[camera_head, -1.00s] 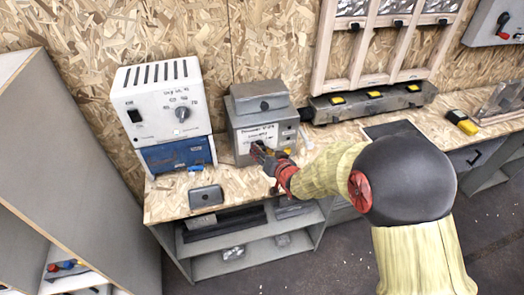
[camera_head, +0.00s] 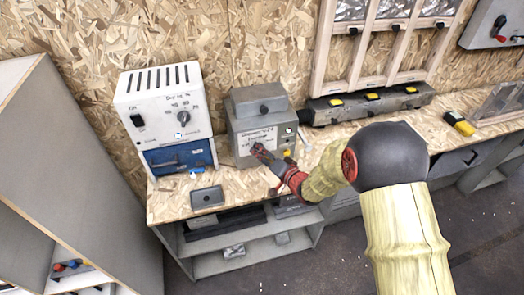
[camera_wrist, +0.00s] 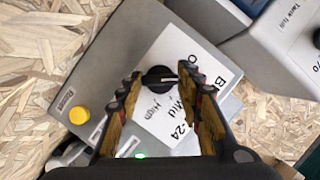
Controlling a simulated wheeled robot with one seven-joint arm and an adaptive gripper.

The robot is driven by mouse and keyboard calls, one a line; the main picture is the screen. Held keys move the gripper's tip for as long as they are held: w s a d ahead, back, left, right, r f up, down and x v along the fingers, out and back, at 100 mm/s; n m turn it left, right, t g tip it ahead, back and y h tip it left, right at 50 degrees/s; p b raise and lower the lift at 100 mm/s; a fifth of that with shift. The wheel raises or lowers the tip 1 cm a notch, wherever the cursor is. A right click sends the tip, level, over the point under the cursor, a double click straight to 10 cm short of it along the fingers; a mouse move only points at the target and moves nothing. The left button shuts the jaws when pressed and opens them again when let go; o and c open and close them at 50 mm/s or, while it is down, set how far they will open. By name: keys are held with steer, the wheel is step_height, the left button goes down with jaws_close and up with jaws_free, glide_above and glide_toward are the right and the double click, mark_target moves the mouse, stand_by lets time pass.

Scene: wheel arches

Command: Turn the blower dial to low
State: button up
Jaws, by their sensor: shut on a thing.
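The blower unit is a grey metal box (camera_head: 247,112) with a white label, standing on the bench in the head view. Its black dial (camera_wrist: 159,78) sits on the label in the wrist view, with "Mid" and "High" printed beside it. My gripper (camera_wrist: 160,80) has its fingers on either side of the dial and is shut on it. The finger pads partly cover the label, and I cannot clearly read the dial's setting. In the head view, my gripper (camera_head: 260,151) hides the dial. A yellow button (camera_wrist: 79,115) and a lit green lamp (camera_wrist: 139,155) are on the same panel.
A white control box (camera_head: 158,100) with its own knob stands left on a blue unit (camera_head: 178,158). A small grey box (camera_head: 207,197) lies at the bench's front edge. A tall grey shelf (camera_head: 75,150) is at the left. Wooden frames lean behind to the right.

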steer(key=shift+f+m+y+p, duration=0.1)
steer(key=shift+m+y+p, duration=0.25)
steer(key=shift+m+y, duration=0.6)
steer(key=shift+m+h, duration=0.25)
steer(key=shift+m, duration=0.2)
steer(key=o, duration=1.2)
steer(key=shift+c, duration=0.2)
steer(key=v, duration=1.2)
steer(key=shift+f, duration=0.2)
